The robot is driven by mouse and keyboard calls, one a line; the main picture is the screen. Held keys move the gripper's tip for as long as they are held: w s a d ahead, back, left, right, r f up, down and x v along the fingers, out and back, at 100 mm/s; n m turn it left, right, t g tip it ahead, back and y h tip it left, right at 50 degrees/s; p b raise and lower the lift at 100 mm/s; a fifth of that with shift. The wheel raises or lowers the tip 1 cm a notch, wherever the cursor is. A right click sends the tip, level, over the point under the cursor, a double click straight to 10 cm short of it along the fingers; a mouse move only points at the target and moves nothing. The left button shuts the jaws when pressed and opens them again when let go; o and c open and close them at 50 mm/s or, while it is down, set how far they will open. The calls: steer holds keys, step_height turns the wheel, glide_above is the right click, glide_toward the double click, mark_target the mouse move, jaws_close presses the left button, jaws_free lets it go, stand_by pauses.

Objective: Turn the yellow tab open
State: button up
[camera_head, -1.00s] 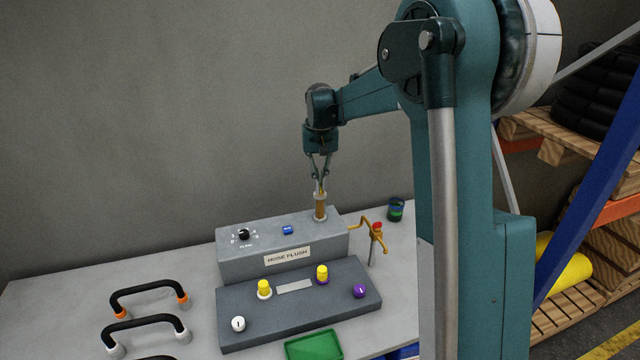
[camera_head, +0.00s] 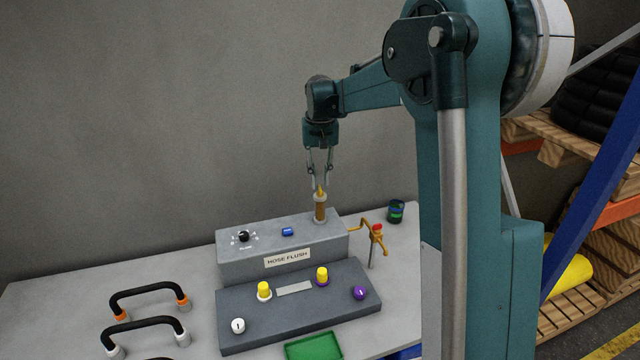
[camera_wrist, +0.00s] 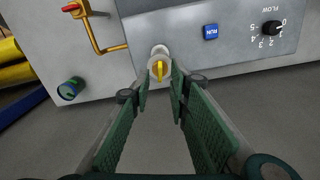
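The yellow tab (camera_head: 320,191) stands on top of an upright brown cylinder with pale ends (camera_head: 320,208), on the grey "HOSE FLUSH" box (camera_head: 236,265). In the wrist view the tab (camera_wrist: 159,70) is a narrow yellow piece, its long side running up and down the picture, on a pale round cap (camera_wrist: 160,52). My gripper (camera_head: 319,182) is just above the tab, pointing down. Its green fingers (camera_wrist: 161,80) are open, one on each side of the tab, with visible gaps. Nothing is held.
A bent orange pipe with a red-topped valve (camera_head: 376,230) stands close right of the box. The box top also carries a blue RUN button (camera_head: 288,231) and a FLOW knob (camera_head: 243,236). A dark panel (camera_head: 300,320) with yellow caps lies in front.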

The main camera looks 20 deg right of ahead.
mark_target(320, 188)
step_height(320, 188, up, 9)
steer(key=shift+r, duration=0.15)
stand_by(0.4)
stand_by(0.4)
steer(key=s+a+n+t+b, duration=0.1)
steer(key=s+a+t+b, duration=0.15)
steer(key=s, duration=0.95)
steer(key=s+a+t+b, duration=0.1)
steer(key=s+a, duration=0.2)
steer(key=s, duration=0.8)
steer(key=s+a+f+t+b, duration=0.1)
steer(key=s+f+t, duration=0.1)
steer(key=s+f, duration=0.5)
steer(key=s+a+f+n+t+b, duration=0.1)
steer(key=s+f, duration=0.6)
steer(key=s, duration=0.7)
steer(key=shift+a+f+n+t+b, duration=0.25)
steer(key=shift+n+t+b, duration=0.1)
steer(key=shift+b, duration=0.3)
steer(key=shift+s, duration=0.1)
stand_by(1.3)
